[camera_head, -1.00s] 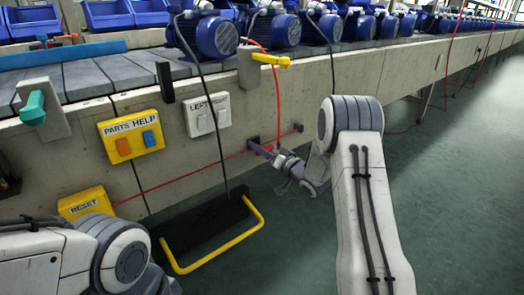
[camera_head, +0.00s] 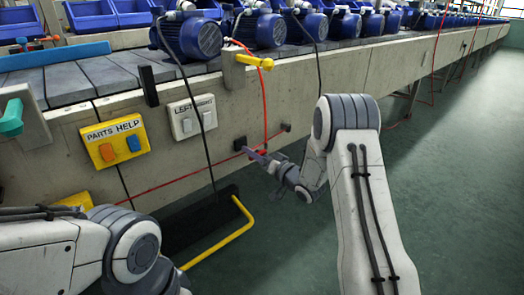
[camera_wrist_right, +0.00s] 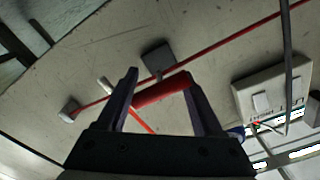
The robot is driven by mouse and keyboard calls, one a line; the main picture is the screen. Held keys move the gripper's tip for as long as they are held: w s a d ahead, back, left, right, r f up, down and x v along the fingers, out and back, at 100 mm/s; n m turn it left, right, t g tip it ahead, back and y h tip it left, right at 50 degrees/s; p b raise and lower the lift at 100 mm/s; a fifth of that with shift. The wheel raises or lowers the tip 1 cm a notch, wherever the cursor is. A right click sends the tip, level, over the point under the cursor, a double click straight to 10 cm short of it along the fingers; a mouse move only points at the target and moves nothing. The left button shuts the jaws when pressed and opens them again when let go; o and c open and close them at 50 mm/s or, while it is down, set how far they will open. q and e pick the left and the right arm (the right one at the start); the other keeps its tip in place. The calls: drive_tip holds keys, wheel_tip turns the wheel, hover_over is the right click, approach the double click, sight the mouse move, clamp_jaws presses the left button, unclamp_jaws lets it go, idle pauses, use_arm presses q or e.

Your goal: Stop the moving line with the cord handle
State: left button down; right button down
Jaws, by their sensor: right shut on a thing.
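The red cord handle (camera_wrist_right: 160,92) lies between the two fingers of my right gripper (camera_wrist_right: 160,95) in the right wrist view. The fingers are shut on it. In the head view my right gripper (camera_head: 258,157) is small, close to the wall of the line, with the red cord (camera_head: 180,180) running along the wall behind it. The line (camera_head: 90,78) carries blue motors (camera_head: 198,38) on grey plates. My left arm shows at the lower left of the head view, but its gripper is out of frame.
A white two-switch plate (camera_head: 192,117) and a yellow parts help box (camera_head: 115,142) are on the wall. A yellow lever (camera_head: 254,61) sits above. A black unit with a yellow bar (camera_head: 225,242) stands low in front. Green floor at right is clear.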

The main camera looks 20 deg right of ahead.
drive_tip(key=shift+c, duration=0.7)
unclamp_jaws()
drive_tip(key=p+v, duration=0.4)
drive_tip(key=v, duration=0.6)
drive_tip(key=shift+s, duration=0.3)
